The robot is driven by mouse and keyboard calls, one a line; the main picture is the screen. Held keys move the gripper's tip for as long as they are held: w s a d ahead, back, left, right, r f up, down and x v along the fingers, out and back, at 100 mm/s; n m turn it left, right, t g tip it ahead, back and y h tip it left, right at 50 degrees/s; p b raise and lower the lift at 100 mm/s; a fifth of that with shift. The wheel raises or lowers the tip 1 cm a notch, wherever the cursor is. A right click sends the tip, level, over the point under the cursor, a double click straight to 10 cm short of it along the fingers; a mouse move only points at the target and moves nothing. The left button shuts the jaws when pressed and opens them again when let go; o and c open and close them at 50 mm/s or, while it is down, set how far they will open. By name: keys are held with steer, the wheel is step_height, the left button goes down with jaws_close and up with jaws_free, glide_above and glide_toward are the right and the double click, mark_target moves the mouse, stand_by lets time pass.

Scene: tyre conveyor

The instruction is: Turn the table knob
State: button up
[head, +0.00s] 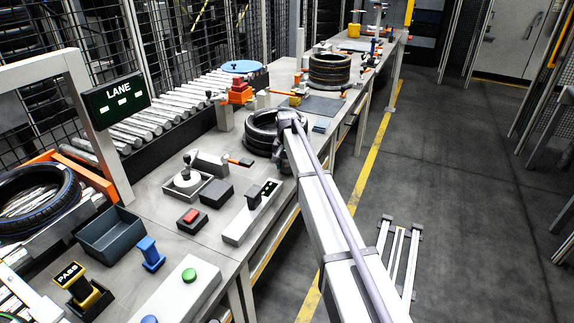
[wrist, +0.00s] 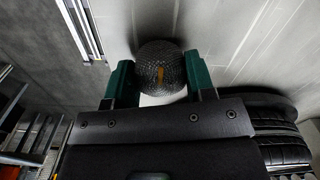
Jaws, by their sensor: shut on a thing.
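The table knob (wrist: 158,58) is a round, dark, knurled knob with a small orange mark, seen in the wrist view against a pale surface. My gripper (wrist: 158,75) has its two green fingers on either side of the knob and is shut on it. In the head view my arm reaches to the table beside a tyre stack; the knob and fingertips are hidden there by my arm.
Black tyres (head: 260,128) are stacked close beside my wrist and also show at right in the wrist view (wrist: 280,135). A taller tyre stack (head: 330,70) stands farther back. A red button box (head: 191,219) and lever panel (head: 252,212) are nearer.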

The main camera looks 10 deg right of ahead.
mark_target(287, 163)
stand_by(0.4)
steer(key=o, duration=0.9)
steer(key=shift+r, duration=0.1)
step_height(287, 163, up, 11)
steer(key=p, duration=1)
steer(key=shift+f+p, duration=0.2)
steer(key=shift+p, duration=0.2)
steer(key=s+n, duration=0.1)
steer(key=s, duration=1.2)
steer(key=s+n, duration=0.2)
steer(key=s, duration=1.2)
steer(key=s+n, duration=0.1)
steer(key=s, duration=1.3)
steer(key=shift+s, duration=0.2)
